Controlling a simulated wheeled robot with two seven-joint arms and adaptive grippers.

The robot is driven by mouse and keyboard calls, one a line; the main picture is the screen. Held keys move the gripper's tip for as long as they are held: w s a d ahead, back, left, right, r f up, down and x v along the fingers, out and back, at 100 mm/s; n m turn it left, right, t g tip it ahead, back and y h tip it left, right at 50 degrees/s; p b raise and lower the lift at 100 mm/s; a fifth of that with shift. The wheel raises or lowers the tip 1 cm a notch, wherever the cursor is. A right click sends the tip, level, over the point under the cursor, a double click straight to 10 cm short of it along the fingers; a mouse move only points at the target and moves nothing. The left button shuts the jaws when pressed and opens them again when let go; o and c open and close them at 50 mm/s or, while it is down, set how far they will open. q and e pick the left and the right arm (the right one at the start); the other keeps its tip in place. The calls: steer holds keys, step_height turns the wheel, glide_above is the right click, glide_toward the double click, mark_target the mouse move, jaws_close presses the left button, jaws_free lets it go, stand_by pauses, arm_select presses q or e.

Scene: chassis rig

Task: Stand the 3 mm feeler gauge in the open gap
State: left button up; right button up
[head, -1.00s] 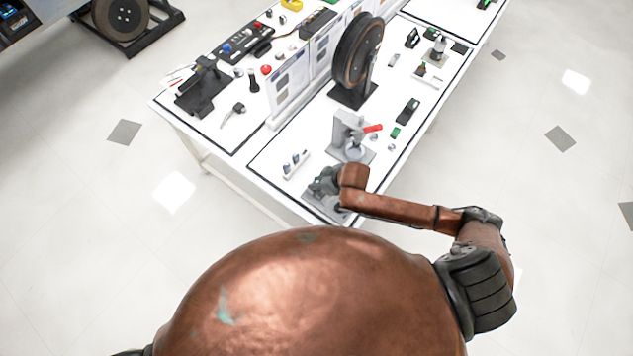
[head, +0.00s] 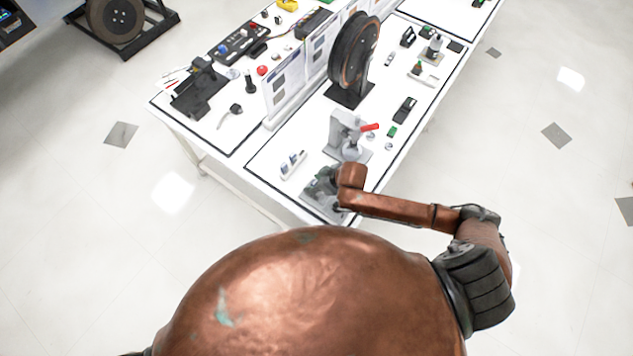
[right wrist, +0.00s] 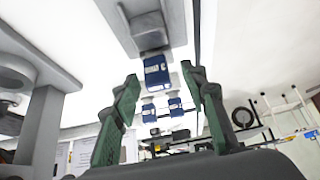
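My right gripper (head: 322,184) is low over a grey fixture (head: 318,208) at the table's near corner. In the right wrist view its two green fingers (right wrist: 160,76) are apart. A blue-handled gauge (right wrist: 156,73) shows between them, with space visible on both sides. It adjoins a grey block (right wrist: 150,32); I cannot tell whether it stands in the gap, and its thickness marking is unreadable. Two more blue-handled gauges (right wrist: 148,113) (right wrist: 175,107) show farther off. A small white rack (head: 293,165) with blue pieces lies left of the gripper. My left gripper is out of view.
A grey press-like stand with a red handle (head: 370,127) is just beyond the gripper. A large dark wheel on a stand (head: 355,55) and an upright panel (head: 284,92) stand farther back. Small parts line the right side. White tabletop is clear left of the rack.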

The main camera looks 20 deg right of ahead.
steer(key=v, duration=1.2)
steer(key=shift+a, duration=0.1)
